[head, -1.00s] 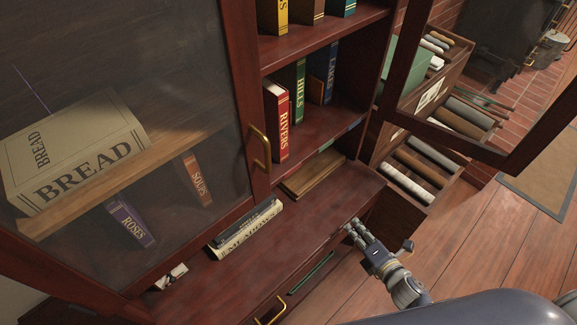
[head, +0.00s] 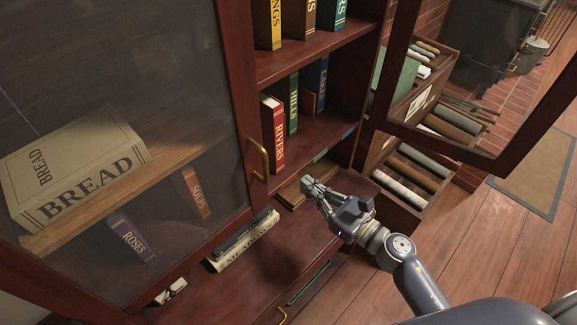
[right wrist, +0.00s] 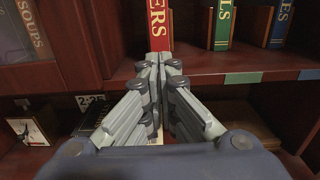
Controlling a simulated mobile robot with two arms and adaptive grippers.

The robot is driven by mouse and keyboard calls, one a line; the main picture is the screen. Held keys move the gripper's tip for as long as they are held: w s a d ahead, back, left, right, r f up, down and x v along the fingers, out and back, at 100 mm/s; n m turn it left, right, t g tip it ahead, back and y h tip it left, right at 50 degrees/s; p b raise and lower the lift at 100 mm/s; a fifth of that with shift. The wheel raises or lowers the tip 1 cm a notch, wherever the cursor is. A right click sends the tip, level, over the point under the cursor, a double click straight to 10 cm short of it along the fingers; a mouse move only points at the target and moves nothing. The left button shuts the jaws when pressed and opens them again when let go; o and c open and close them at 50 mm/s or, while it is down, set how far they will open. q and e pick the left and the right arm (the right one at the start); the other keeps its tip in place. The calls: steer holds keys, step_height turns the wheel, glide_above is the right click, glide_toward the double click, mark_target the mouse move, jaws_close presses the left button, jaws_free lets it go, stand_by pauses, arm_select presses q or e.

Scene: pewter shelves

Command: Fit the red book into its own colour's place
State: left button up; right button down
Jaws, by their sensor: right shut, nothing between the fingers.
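The red book (head: 273,135), lettered RIVERS, stands upright at the left end of the middle shelf, beside the green HILLS book (head: 291,103). It also shows in the right wrist view (right wrist: 157,25), its lower part just beyond my fingertips. My right gripper (head: 308,184) is shut and empty, above the cabinet ledge and in front of the shelf. In the right wrist view its fingertips (right wrist: 159,62) overlap the foot of the red book; contact cannot be told. A green strip (right wrist: 243,77) and a blue strip (right wrist: 307,74) mark the shelf edge. My left gripper is out of view.
A blue LAKES book (head: 314,84) stands right of the green one. A glass door (head: 140,80) with a brass handle covers the left side; another door (head: 440,145) stands open at right. Books lie on the ledge (head: 285,235). A box of rolls (head: 410,180) stands beyond.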

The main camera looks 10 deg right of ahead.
mark_target(280, 165)
steer(key=p+x, duration=0.2)
steer(key=x, duration=0.5)
steer(key=shift+w+a, duration=0.15)
steer(key=shift+w, duration=0.1)
steer(key=shift+w+a+f, duration=0.1)
steer(key=shift+w+a, duration=0.15)
steer(key=shift+w, duration=0.1)
steer(key=b+x, duration=0.3)
steer(key=x, duration=0.4)
steer(key=shift+w, duration=0.15)
steer(key=shift+w+a, duration=0.1)
steer(key=shift+w, duration=0.05)
